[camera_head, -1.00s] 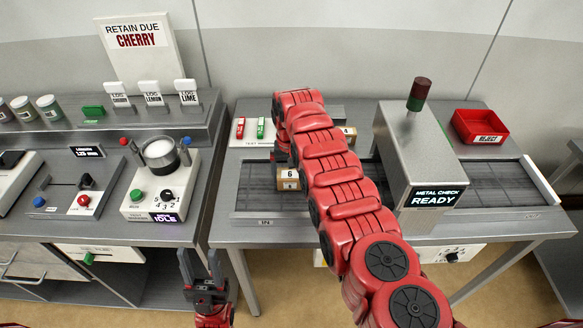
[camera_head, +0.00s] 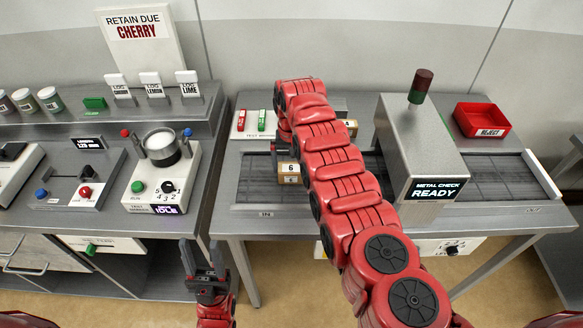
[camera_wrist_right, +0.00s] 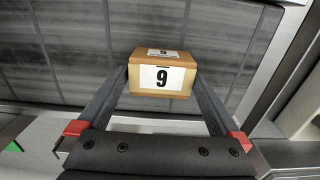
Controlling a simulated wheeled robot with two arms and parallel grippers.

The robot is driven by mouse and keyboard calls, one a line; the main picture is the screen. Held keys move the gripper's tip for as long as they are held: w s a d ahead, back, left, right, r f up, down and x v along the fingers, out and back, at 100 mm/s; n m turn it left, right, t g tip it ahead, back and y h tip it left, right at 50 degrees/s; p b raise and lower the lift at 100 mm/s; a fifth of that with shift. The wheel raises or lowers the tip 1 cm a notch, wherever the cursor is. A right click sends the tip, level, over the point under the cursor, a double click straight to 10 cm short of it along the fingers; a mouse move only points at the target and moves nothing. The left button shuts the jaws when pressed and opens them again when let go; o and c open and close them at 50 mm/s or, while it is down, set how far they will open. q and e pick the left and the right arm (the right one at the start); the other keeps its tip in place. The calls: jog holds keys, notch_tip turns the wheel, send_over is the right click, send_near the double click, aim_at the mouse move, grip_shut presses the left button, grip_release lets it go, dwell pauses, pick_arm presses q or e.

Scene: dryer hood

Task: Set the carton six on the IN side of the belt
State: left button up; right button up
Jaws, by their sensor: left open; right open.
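The carton six (camera_head: 289,174) is a small brown box with a white label. It rests on the left stretch of the belt (camera_head: 256,190), left of the metal check housing. In the right wrist view the carton (camera_wrist_right: 161,80) shows upside down, so its number looks like a 9. My right gripper (camera_wrist_right: 158,70) is open, with one finger on each side of the carton; I cannot tell whether they touch it. In the head view my right arm hides most of that gripper. My left gripper (camera_head: 205,272) is open and empty, low in front of the left bench.
The metal check housing (camera_head: 418,150) reads READY and spans the belt, with a lamp (camera_head: 420,86) on top. A red reject bin (camera_head: 482,119) stands at the back right. Another carton (camera_head: 350,127) stands behind my right arm. Red and green test pieces (camera_head: 251,121) lie back left.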

aim_at(292, 167)
notch_tip(292, 167, up, 8)
jog(key=b, duration=0.2)
jog(key=shift+b, duration=0.35)
notch_tip(292, 167, up, 3)
jog(key=shift+p, duration=0.9)
